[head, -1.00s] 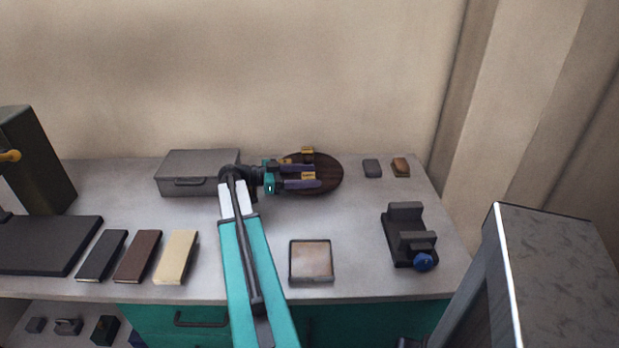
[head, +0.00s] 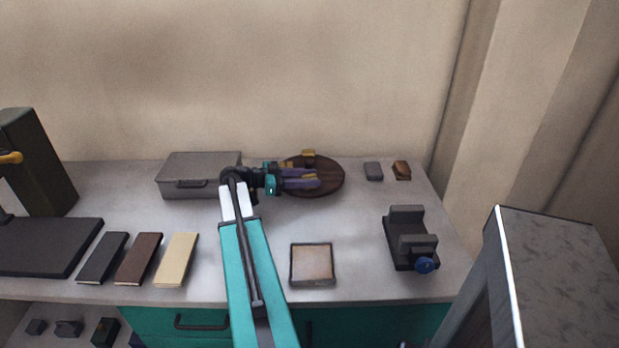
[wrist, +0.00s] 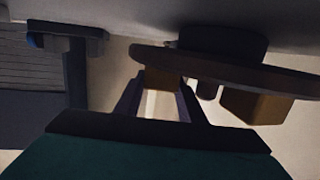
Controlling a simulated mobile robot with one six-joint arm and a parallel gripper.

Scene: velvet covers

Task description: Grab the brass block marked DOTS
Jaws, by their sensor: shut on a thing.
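My gripper (head: 312,178) reaches over the dark round wooden board (head: 335,178) at the back of the bench. Its purple fingers are shut on a brass block (wrist: 162,82), which shows between the fingertips in the wrist view. In the head view the fingers largely hide that block. A second brass block (head: 308,155) sits behind on the board, apart from the fingers; a brass block also shows to the right of the fingers in the wrist view (wrist: 255,106). No marking on any block is legible, so I cannot tell which is DOTS.
A grey lidded box (head: 200,175) stands left of the gripper. Two small blocks, grey (head: 373,171) and brown (head: 402,170), lie right of the board. A clamp-like device with a blue knob (head: 425,265) and a square pad (head: 312,264) are nearer. Several flat covers lie left.

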